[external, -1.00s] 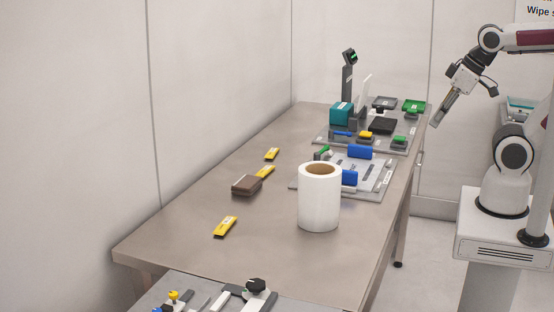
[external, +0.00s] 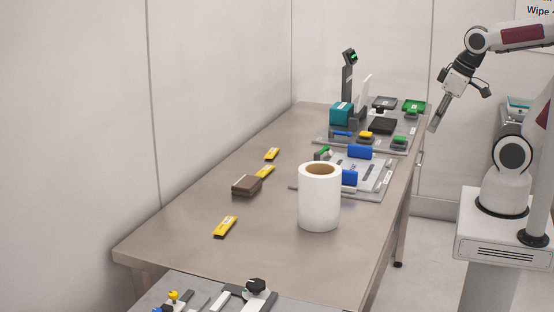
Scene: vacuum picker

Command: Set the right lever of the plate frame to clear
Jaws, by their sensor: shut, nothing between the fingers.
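A light grey plate fixture (external: 384,193) lies on the table behind the white roll, with two blue blocks (external: 360,152) and a small green-topped part (external: 322,153) on it. It may be the plate frame; I cannot make out which part is the right lever or how it is set. The roll hides part of the fixture's front. My gripper (external: 433,129) is shut and empty. It points down in the air at the table's right edge in the picture, apart from the fixture.
A white roll (external: 319,205) stands upright in front of the fixture. A rear board (external: 325,140) carries a teal box (external: 340,113), dark trays and a post. Yellow pieces (external: 225,227) and a brown block (external: 246,185) lie left.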

